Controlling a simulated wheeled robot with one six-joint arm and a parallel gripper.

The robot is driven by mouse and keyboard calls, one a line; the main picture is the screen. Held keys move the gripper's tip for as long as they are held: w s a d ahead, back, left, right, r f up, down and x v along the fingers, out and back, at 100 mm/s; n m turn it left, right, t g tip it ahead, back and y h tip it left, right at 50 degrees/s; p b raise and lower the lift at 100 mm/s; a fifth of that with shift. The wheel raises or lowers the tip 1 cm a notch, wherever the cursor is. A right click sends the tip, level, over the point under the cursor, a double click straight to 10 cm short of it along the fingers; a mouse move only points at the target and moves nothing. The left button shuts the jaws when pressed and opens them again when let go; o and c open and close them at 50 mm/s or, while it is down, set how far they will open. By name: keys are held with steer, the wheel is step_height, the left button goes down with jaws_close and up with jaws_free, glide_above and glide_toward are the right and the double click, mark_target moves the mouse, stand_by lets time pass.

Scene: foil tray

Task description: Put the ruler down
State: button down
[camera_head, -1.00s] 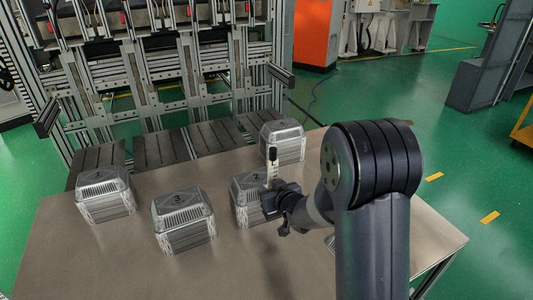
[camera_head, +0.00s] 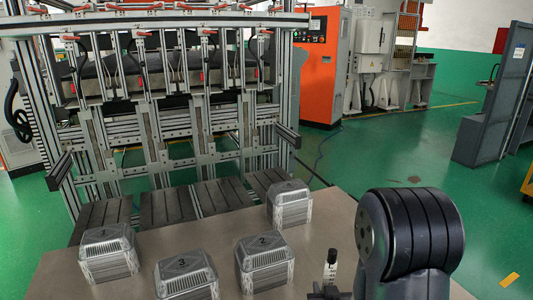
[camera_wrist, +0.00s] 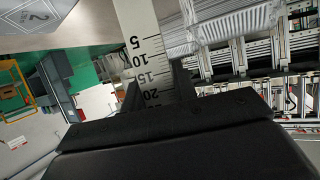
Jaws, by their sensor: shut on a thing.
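The ruler (camera_head: 330,266) is a pale strip with a dark top end, standing about upright in the head view near the bottom edge. In the wrist view the ruler (camera_wrist: 143,40) shows black marks and numbers such as 5, 10 and 15. My gripper (camera_head: 326,292) is shut on it, and in the wrist view the dark fingers (camera_wrist: 158,88) hold it from both sides. The ruler's lower end is hidden by my gripper. The ruler is in front of the table's right part; I cannot tell its height above the table.
Several stacks of foil trays stand on the table (camera_head: 335,215): a left stack (camera_head: 110,262), one marked 3 (camera_head: 187,280), one marked 2 (camera_head: 264,268) and a back-right stack (camera_head: 290,210). A metal frame machine (camera_head: 150,120) stands behind. Bare table shows right of the back stack.

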mark_target(329, 278)
steer(key=r+p, duration=0.1)
steer(key=p, duration=0.1)
steer(key=r+p, duration=0.2)
steer(key=p, duration=0.1)
steer(key=r+p, duration=0.1)
steer(key=p, duration=0.1)
steer(key=shift+s+r+p, duration=0.15)
steer(key=shift+s+p, duration=0.2)
steer(key=shift+p, duration=0.05)
steer(key=r+p, duration=0.1)
steer(key=p, duration=0.1)
steer(key=r+p, duration=0.1)
steer(key=p, duration=0.1)
steer(key=shift+s+p, duration=0.3)
steer(key=shift+s, duration=0.1)
steer(key=shift+s+r+p, duration=0.3)
steer(key=shift+p, duration=0.8)
steer(key=shift+f, duration=0.1)
